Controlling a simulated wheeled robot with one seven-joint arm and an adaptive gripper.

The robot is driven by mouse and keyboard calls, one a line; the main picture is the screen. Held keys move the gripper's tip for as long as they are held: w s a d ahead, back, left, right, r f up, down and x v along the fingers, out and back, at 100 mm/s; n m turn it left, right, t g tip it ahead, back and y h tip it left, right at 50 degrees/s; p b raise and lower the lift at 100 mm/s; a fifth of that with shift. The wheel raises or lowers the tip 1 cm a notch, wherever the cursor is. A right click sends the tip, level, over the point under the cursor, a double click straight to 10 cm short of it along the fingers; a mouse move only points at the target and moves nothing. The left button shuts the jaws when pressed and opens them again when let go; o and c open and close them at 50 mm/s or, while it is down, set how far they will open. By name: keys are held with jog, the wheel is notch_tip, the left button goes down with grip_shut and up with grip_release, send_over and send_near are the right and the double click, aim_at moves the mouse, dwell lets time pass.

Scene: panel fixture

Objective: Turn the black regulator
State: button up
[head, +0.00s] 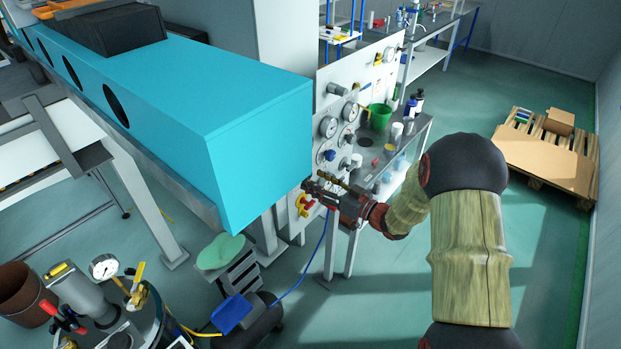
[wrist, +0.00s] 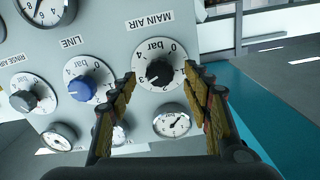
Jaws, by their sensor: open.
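The black regulator (wrist: 159,74) is a black knob on a white dial marked "bar", under the label MAIN AIR, in the wrist view. The wrist picture shows the panel tilted. My gripper (wrist: 160,80) is open, with one fingertip on each side of the black knob. Whether the fingertips touch the knob I cannot tell. In the head view my gripper (head: 318,187) is in front of the panel's lower part, beside the turquoise box. The black regulator cannot be made out there.
A blue knob (wrist: 82,88) marked LINE and a dark grey knob (wrist: 24,101) sit beside it on the panel (wrist: 109,25). A gauge (wrist: 172,121) is just below. The turquoise box (head: 259,150) stands close on the left of my gripper in the head view.

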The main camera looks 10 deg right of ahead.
jog(key=shift+x, duration=1.35)
jog(key=shift+c, duration=1)
jog(key=c, duration=1)
jog(key=shift+o, duration=0.2)
jog(key=shift+f+n+b, duration=0.1)
jog(key=shift+n+b, duration=0.2)
jog(key=shift+b, duration=0.2)
jog(key=shift+n+b, duration=9.4)
jog(key=shift+n, duration=0.2)
